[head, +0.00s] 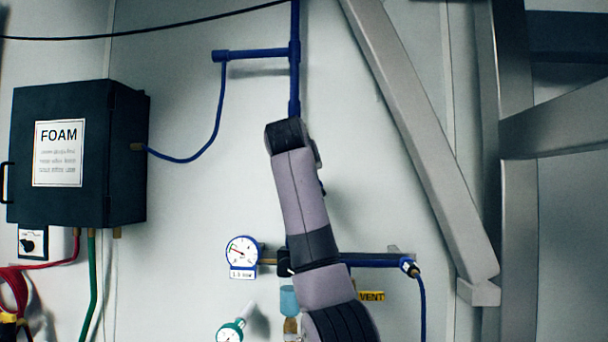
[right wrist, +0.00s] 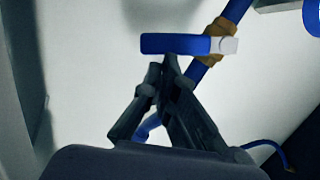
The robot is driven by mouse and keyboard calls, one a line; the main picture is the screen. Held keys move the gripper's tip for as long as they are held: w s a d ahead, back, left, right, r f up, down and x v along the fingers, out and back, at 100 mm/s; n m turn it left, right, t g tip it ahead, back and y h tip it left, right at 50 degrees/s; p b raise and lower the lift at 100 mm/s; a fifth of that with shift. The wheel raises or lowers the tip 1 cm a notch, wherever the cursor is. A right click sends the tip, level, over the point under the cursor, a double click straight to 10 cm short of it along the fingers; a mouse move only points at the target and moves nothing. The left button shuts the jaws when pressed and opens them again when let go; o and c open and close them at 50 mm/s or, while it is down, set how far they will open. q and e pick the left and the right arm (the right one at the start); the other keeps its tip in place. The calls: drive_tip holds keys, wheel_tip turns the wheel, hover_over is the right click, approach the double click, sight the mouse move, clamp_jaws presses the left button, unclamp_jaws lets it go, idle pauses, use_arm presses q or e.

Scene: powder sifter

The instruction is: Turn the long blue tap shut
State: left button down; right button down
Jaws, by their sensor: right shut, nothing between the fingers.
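In the right wrist view the long blue tap handle (right wrist: 175,44) lies level across the top of the picture. Its pale end (right wrist: 229,46) sits by a brass valve body (right wrist: 214,32) on a slanting blue pipe (right wrist: 236,10). The handle stands at an angle to the pipe. My right gripper (right wrist: 169,62) is shut and empty, its fingertips just under the handle's middle in the picture. I cannot tell whether they touch it. In the head view my arm hides this tap and the right gripper. My left gripper is not in view.
A dark FOAM box (head: 80,150) hangs at left. A grey diagonal beam (head: 420,130) stands at right. The wall between box and arm is mostly clear.

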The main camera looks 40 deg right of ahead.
drive_tip(key=shift+s+d+f+m+t+y+b, duration=0.25)
drive_tip(key=shift+s+d+f+m+b, duration=0.1)
drive_tip(key=shift+f+m+b, duration=0.3)
drive_tip(key=shift+s+d+f+m+t+y+b, duration=0.25)
drive_tip(key=shift+s+d+f+m+b, duration=0.15)
drive_tip(key=shift+m, duration=0.35)
idle(2.1)
